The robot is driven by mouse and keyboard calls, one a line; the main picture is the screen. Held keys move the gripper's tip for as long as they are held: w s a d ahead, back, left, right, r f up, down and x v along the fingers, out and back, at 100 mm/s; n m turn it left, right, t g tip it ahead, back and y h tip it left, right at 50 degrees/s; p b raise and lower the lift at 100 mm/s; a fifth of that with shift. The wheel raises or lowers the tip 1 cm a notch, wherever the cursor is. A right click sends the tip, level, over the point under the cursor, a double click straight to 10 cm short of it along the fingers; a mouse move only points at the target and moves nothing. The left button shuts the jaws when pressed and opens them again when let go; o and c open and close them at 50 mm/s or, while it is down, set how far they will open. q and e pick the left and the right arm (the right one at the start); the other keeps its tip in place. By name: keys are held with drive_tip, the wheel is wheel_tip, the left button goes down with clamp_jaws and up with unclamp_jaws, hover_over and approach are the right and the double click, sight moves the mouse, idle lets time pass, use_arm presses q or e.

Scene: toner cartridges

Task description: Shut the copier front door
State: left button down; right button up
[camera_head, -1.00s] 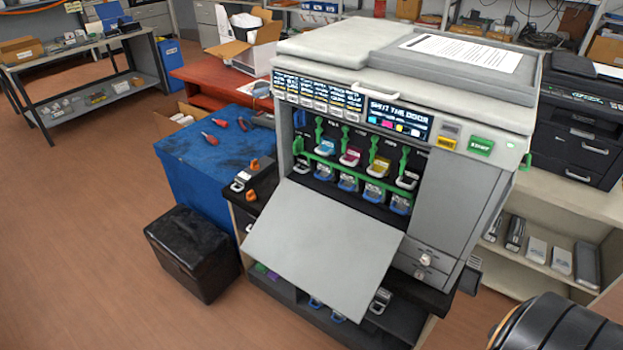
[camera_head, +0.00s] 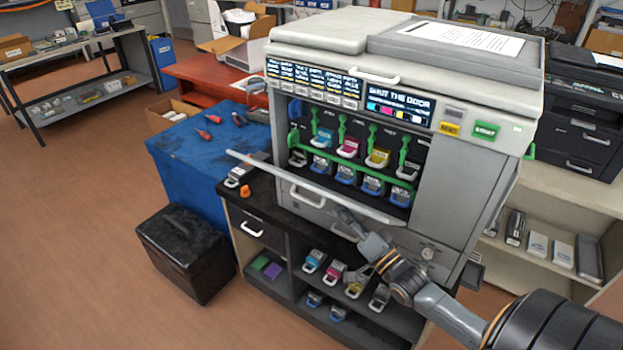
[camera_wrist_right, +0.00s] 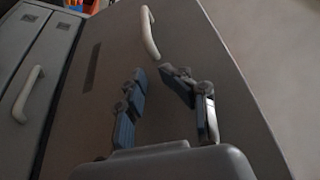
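The copier (camera_head: 470,180) stands on a dark cabinet, and its screen (camera_head: 399,104) reads "SHUT THE DOOR". Its grey front door (camera_head: 310,188) sticks out nearly level, seen almost edge-on. Several coloured cartridges (camera_head: 348,147) and green levers show in the bay above it. My right gripper (camera_head: 347,217) is at the underside of the door's front edge; I cannot tell whether it touches. In the right wrist view its two fingers (camera_wrist_right: 154,74) are apart with nothing between them, in front of a grey panel with a white handle (camera_wrist_right: 151,34). My left gripper is not in view.
The cabinet's lower shelves hold several cartridges (camera_head: 332,272). A black box (camera_head: 187,252) stands on the floor at the left, beside a blue bench (camera_head: 205,150) with tools. A shelf unit (camera_head: 555,215) and a black printer (camera_head: 575,120) are at the right.

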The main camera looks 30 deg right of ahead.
drive_tip(key=p+x, duration=0.2)
drive_tip(key=x, duration=0.9)
drive_tip(key=shift+w+r, duration=0.1)
drive_tip(key=shift+w, duration=0.05)
drive_tip(key=shift+w+a, duration=0.1)
drive_tip(key=shift+w, duration=0.2)
clamp_jaws()
